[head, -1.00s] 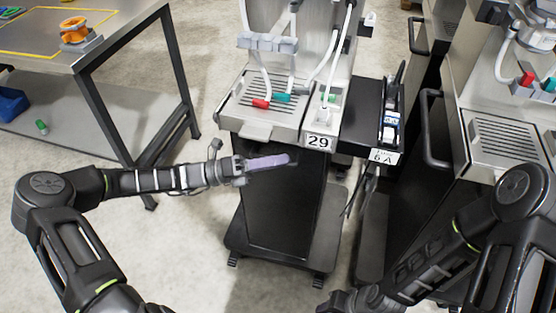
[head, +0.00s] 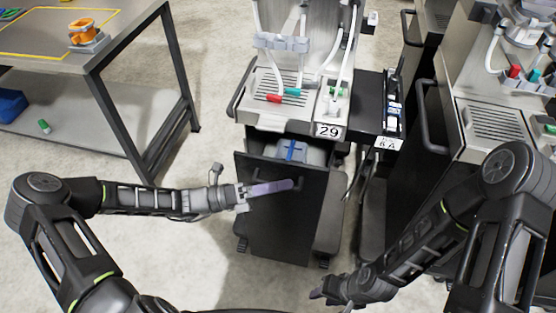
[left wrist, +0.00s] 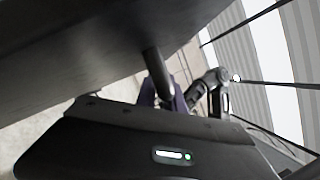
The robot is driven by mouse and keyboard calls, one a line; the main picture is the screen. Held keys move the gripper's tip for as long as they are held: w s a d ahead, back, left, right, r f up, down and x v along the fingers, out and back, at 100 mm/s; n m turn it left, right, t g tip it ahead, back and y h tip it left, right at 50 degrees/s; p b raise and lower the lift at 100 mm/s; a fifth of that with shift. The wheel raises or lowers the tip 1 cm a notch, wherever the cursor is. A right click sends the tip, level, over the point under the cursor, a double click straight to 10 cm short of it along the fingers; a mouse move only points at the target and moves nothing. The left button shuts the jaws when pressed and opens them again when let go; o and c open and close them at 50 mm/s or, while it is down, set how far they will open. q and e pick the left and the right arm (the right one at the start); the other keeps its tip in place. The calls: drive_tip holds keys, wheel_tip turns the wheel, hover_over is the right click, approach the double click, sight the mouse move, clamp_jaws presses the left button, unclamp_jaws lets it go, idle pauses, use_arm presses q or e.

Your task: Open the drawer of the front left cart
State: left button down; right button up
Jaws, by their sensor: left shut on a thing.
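The cart labelled 29 (head: 328,131) stands in the middle of the head view. Its black drawer (head: 270,225) is pulled out towards me, with a gap at the top. Inside lies a grey-blue thing with a blue strap (head: 291,151). My left gripper (head: 280,187), with purple fingers, is at the drawer front, shut on its handle. In the left wrist view the dark handle bar (left wrist: 158,72) runs between the purple fingers (left wrist: 165,97). My right gripper (head: 317,294) is low in the head view, away from the cart; its jaws are too small to judge.
A black side shelf (head: 368,130) is on the cart's right. Another cart with a steel tray (head: 500,125) stands at the right, close to my right arm. A workbench (head: 110,50) is at the upper left. The floor left of the cart is clear.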

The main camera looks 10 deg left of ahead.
use_arm(q)
drive_tip(key=s+p, duration=0.4)
drive_tip(key=s, duration=0.9)
drive_tip(key=shift+a, duration=0.45)
drive_tip(key=c, duration=1.7)
unclamp_jaws()
drive_tip(key=shift+a, duration=0.1)
